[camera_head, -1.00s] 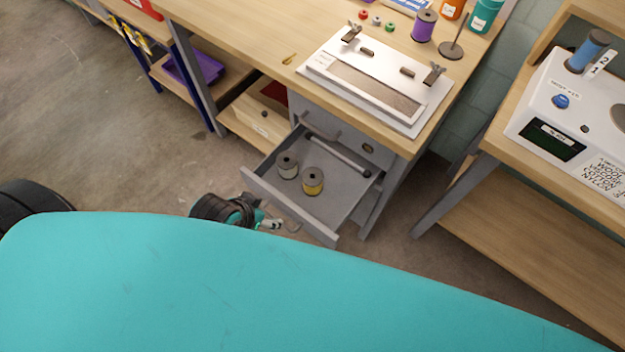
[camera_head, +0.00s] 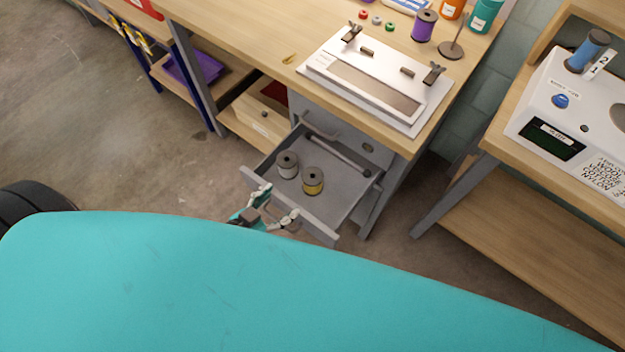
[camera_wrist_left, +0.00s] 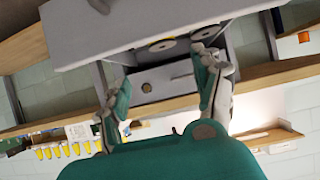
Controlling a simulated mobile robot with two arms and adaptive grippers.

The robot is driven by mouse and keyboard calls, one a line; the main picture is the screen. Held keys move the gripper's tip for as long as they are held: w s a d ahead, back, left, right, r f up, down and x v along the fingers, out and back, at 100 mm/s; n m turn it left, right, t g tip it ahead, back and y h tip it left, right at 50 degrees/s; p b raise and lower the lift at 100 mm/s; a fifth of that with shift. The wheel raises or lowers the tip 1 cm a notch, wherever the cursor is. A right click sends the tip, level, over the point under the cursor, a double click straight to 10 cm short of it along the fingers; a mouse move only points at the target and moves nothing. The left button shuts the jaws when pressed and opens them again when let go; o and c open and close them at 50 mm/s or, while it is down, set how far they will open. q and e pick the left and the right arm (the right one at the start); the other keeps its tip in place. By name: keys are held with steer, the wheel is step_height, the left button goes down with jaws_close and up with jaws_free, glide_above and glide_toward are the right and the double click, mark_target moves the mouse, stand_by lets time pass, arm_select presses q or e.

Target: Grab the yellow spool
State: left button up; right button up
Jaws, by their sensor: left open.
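The yellow spool (camera_head: 313,182) stands upright in the open grey drawer (camera_head: 341,204), beside a grey spool (camera_head: 287,164). My left gripper (camera_head: 280,202) is open and empty at the outer side of the drawer front, close to the yellow spool but apart from it. In the left wrist view, the open fingers (camera_wrist_left: 160,68) point toward the drawer (camera_wrist_left: 100,40). The two spools show only in part past the drawer's edge there, and the one with a yellowish tint (camera_wrist_left: 163,45) lies between the fingers' directions. My right gripper is not in view.
The workbench (camera_head: 240,30) above carries a white metal frame (camera_head: 375,80) and a purple spool (camera_head: 424,26). A second bench (camera_head: 490,135) with a white device is at the right. The drawer has free floor around the spools.

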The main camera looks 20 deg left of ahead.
arm_select(q)
glide_toward(311, 177)
steer(key=x, duration=0.5)
steer(key=shift+d+f, duration=0.2)
steer(key=shift+d, duration=0.1)
steer(key=x, duration=0.5)
steer(key=shift+w+a+b, duration=0.1)
steer(key=shift+w+b, duration=0.2)
steer(key=shift+b, duration=0.05)
steer(key=c, duration=1)
